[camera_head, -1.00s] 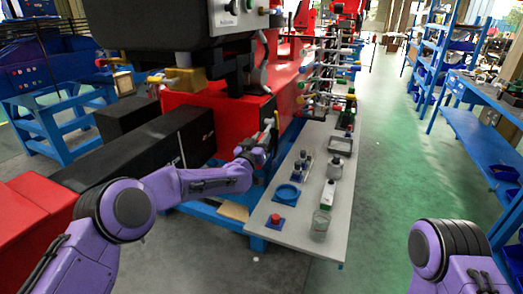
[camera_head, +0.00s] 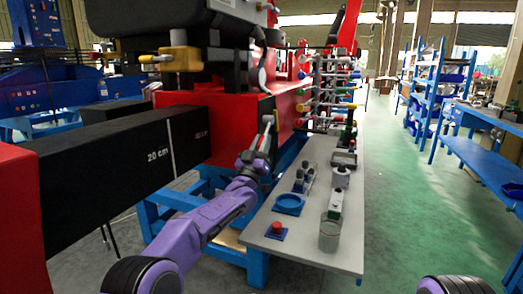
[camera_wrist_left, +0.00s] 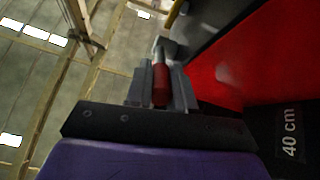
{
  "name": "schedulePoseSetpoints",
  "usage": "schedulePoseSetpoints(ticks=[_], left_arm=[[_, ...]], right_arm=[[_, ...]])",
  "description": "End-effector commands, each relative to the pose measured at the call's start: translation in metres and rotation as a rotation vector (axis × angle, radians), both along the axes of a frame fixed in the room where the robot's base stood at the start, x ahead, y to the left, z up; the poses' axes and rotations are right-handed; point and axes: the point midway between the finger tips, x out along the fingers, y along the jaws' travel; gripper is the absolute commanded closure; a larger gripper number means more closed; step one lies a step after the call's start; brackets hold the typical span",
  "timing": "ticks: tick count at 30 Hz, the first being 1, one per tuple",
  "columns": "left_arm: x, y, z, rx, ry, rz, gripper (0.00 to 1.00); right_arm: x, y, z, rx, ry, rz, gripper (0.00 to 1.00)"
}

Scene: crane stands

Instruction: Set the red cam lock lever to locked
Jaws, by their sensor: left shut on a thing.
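The red cam lock lever shows in the left wrist view as a red grip (camera_wrist_left: 161,86) between the two fingers, with a grey metal part beyond it. My left gripper (camera_wrist_left: 162,82) is shut on that red grip. In the head view my left gripper (camera_head: 263,143) is at the dark end face of the red machine (camera_head: 228,128). The lever is mostly hidden by the fingers there, so its exact angle is hard to tell. My right gripper is out of view.
A long black beam marked 20 cm (camera_head: 110,153) lies left. The green floor (camera_head: 415,200) at right is clear.

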Motion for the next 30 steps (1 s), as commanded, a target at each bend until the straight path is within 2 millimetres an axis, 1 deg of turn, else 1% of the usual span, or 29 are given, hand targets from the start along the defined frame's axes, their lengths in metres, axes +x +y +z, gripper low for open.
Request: schedulePoseSetpoints(ticks=[3, 13, 14, 15, 16, 25, 30], left_arm=[[0.0004, -0.0001, -0.0009, -0.003, -0.005, 0.000, 1.00], [0.0004, -0.0001, -0.0002, -0.003, -0.005, 0.000, 1.00], [0.0004, -0.0001, -0.0002, -0.003, -0.005, 0.000, 0.74], [0.0004, -0.0001, -0.0002, -0.003, -0.005, 0.000, 0.61], [0.0004, 0.0000, -0.0002, -0.003, -0.005, 0.000, 0.52], [0.0002, 0.0005, -0.0006, -0.002, -0.006, 0.000, 0.52], [-0.0049, 0.0007, -0.0063, 0.001, -0.004, -0.004, 0.52]], right_arm=[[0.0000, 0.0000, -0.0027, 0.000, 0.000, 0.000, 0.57], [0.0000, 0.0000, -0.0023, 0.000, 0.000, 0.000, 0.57], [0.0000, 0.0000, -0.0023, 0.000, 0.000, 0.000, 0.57], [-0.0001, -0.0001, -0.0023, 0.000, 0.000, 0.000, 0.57], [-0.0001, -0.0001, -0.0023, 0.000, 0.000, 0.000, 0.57], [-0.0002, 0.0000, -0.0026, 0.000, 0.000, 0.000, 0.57], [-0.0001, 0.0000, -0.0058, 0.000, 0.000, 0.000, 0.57]])
